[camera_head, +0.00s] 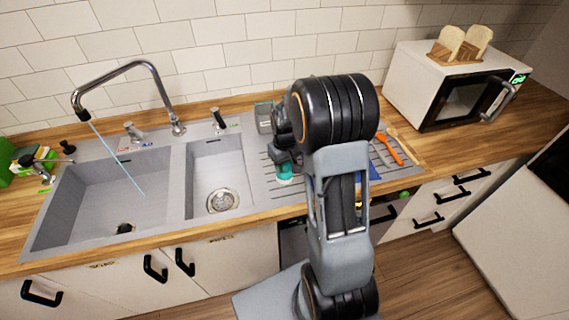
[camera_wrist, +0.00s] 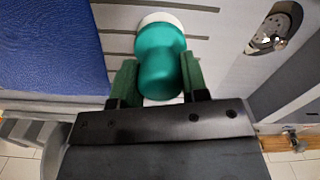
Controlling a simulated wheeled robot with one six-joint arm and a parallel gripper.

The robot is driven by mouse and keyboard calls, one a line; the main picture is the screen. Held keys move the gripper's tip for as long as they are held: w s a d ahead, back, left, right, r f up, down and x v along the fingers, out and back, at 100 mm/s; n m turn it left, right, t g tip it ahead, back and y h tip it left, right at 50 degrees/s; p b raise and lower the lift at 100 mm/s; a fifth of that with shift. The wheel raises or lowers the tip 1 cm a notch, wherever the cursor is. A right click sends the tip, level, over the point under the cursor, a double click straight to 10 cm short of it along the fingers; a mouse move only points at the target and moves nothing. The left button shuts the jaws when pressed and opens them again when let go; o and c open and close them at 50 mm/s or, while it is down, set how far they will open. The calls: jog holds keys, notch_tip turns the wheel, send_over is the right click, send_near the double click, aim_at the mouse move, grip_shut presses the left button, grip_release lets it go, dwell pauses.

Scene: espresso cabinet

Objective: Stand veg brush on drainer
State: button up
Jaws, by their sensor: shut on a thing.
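The veg brush (camera_head: 284,171) has a teal handle and a white bristle end that points down in the head view. In the wrist view the brush (camera_wrist: 160,62) sits between the two green fingers of my gripper (camera_wrist: 157,80), which is shut on its teal handle. The brush looks upright over the left part of the grooved grey drainer (camera_head: 258,187). The drainer's dark grooves also show in the wrist view (camera_wrist: 115,18). I cannot tell whether the bristles touch the drainer. In the head view my arm hides much of the drainer and most of my gripper.
A blue item (camera_wrist: 50,45) lies beside the brush, and an orange utensil (camera_head: 389,149) lies at the drainer's right. A grey container (camera_head: 264,117) stands behind. The small basin (camera_head: 216,170) is to the left, and a microwave (camera_head: 450,84) is at the right.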

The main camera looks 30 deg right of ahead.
jog(key=shift+f, duration=0.2)
jog(key=o, duration=0.8)
notch_tip(320, 180, up, 12)
jog(key=b, duration=0.1)
jog(key=s+a+r+t, duration=0.1)
jog(key=s+a, duration=0.2)
jog(key=s, duration=0.2)
jog(key=s+a+r+t, duration=0.1)
jog(key=s+a+t, duration=0.1)
jog(key=s, duration=0.3)
jog(key=s+a+r+t, duration=0.1)
jog(key=s+a+r, duration=0.1)
jog(key=s+a, duration=0.2)
jog(key=shift+s+a+r+m+t, duration=0.1)
jog(key=shift+s+a+m+t, duration=0.05)
jog(key=shift+s, duration=0.4)
jog(key=shift+s+a+m+t, duration=0.15)
jog(key=shift+s, duration=0.35)
